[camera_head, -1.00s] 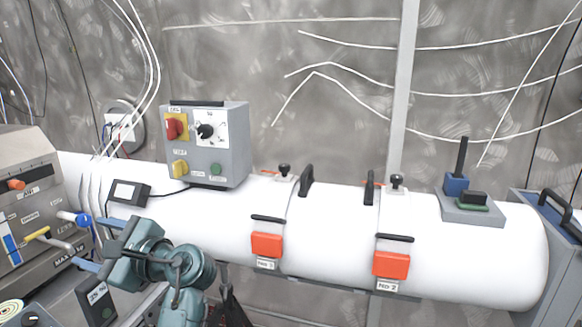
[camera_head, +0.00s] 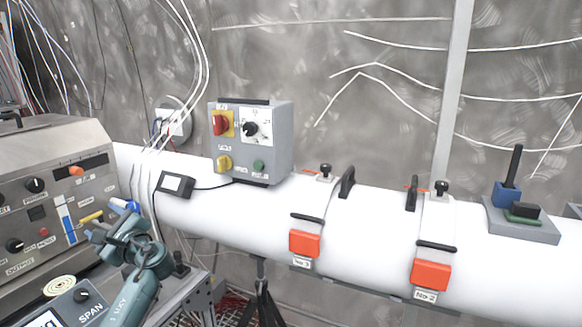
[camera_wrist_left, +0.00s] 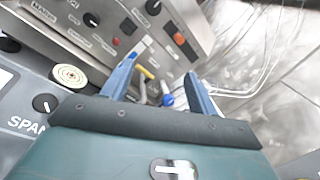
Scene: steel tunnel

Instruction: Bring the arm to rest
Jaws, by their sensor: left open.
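My left gripper (camera_head: 108,228) is in the lower left of the head view, in front of the grey control console (camera_head: 60,168). In the left wrist view its two blue fingers (camera_wrist_left: 160,78) are spread apart with nothing held between them. Past the fingers, a yellow lever (camera_wrist_left: 146,73) and a blue-tipped part (camera_wrist_left: 167,99) show on the console. In the head view the yellow lever (camera_head: 92,216) and the blue-tipped part (camera_head: 132,206) lie close to the gripper. Whether they touch it is not clear. My right gripper is not in view.
A white horizontal pipe (camera_head: 370,240) runs to the right, with a grey switch box (camera_head: 272,160) and orange-latched clamps (camera_head: 304,243) on it. A unit marked SPAN (camera_head: 75,305) sits below the gripper. White cables (camera_head: 186,65) hang behind. A black tripod (camera_head: 262,295) stands under the pipe.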

